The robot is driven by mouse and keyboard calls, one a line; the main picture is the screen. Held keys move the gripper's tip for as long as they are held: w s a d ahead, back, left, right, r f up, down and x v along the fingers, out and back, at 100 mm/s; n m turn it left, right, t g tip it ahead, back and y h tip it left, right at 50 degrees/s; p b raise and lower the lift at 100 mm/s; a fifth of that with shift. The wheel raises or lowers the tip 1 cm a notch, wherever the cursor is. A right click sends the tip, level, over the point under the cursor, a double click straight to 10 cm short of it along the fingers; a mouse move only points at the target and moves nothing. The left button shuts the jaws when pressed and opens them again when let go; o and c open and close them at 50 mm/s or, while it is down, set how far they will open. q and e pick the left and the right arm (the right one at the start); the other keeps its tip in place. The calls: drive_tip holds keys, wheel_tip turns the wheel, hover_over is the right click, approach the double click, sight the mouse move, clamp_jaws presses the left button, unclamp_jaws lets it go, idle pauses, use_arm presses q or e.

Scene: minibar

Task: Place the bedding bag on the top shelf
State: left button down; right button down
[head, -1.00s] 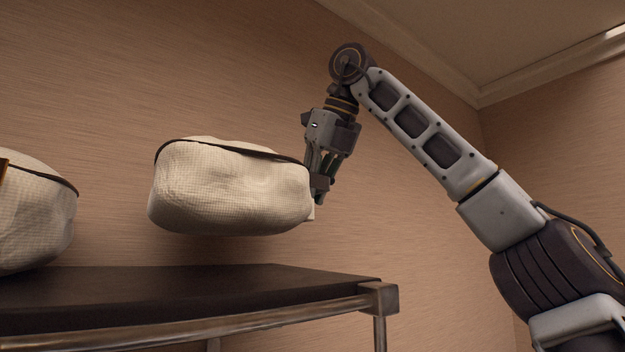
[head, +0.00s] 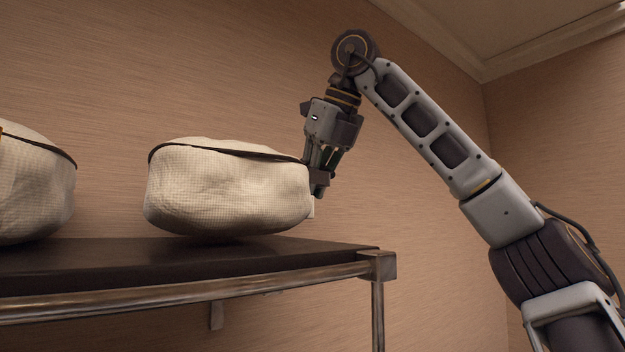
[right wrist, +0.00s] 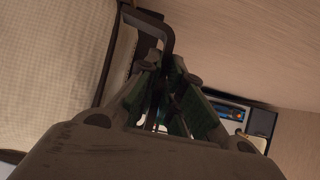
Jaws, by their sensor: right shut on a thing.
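A cream bedding bag (head: 228,190) with a dark seam sits at the dark top shelf (head: 190,263) in the head view. Its underside is at the shelf surface or just above it; I cannot tell if it bears fully. My right gripper (head: 318,187) is shut on the bag's right end, at its handle or tab. In the right wrist view the bag (right wrist: 55,65) fills the left side, and my right gripper's fingers (right wrist: 160,120) show beside it. My left gripper is not in view.
A second cream bag (head: 35,190) stands on the same shelf at the left, with a gap between the two. A metal rail (head: 180,297) and corner post (head: 378,268) edge the shelf.

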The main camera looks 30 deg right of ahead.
drive_tip(key=shift+f+b, duration=0.45)
drive_tip(key=shift+f, duration=0.1)
idle(0.6)
drive_tip(key=c, duration=1.5)
unclamp_jaws()
drive_tip(key=shift+v, duration=3.75)
